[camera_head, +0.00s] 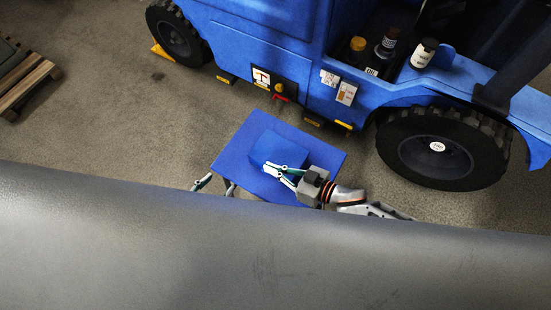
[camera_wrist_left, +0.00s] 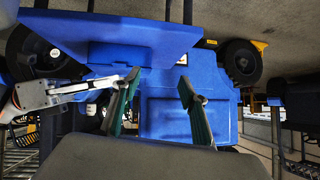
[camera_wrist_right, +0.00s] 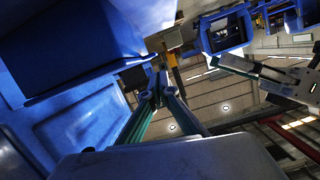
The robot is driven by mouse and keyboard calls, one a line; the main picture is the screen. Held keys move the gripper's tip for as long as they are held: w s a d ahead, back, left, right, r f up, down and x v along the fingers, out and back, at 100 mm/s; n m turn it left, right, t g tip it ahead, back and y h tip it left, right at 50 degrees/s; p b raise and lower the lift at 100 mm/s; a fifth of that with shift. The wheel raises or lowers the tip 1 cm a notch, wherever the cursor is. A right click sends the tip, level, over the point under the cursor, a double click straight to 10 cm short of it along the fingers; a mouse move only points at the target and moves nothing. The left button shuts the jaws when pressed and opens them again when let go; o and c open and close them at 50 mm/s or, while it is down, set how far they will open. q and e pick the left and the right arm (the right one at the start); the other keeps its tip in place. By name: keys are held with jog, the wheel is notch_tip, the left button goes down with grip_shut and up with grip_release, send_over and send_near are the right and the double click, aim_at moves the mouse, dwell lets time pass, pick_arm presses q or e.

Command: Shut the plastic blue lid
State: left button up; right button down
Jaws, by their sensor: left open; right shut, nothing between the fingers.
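A flat blue panel (camera_head: 320,152) lies below the forklift in the head view, with a darker blue square (camera_head: 283,148) on it. I cannot tell which part is the lid or whether it is shut. My right gripper (camera_head: 267,169) is over the square, shut and empty; whether it touches is unclear. My left gripper (camera_head: 214,186) is at the panel's lower left corner, open and partly hidden by a grey surface. The left wrist view shows its spread fingers (camera_wrist_left: 158,82) below a blue panel (camera_wrist_left: 115,36). The right wrist view shows the right fingers (camera_wrist_right: 160,82) together beside blue surfaces (camera_wrist_right: 70,45).
A blue forklift (camera_head: 255,38) with black wheels (camera_head: 437,147) stands just beyond the panel. Bottles (camera_head: 424,53) stand on it. A wooden pallet (camera_head: 28,82) lies at the far left. A grey surface (camera_head: 270,255) fills the bottom. Floor left of the panel is clear.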

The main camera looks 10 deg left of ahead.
jog(key=shift+s+f+n, duration=0.25)
jog(key=shift+f+n, duration=0.05)
jog(key=shift+f, duration=0.25)
jog(key=shift+a+f+b, duration=0.1)
jog(key=shift+f+b, duration=0.3)
jog(key=shift+f, duration=0.25)
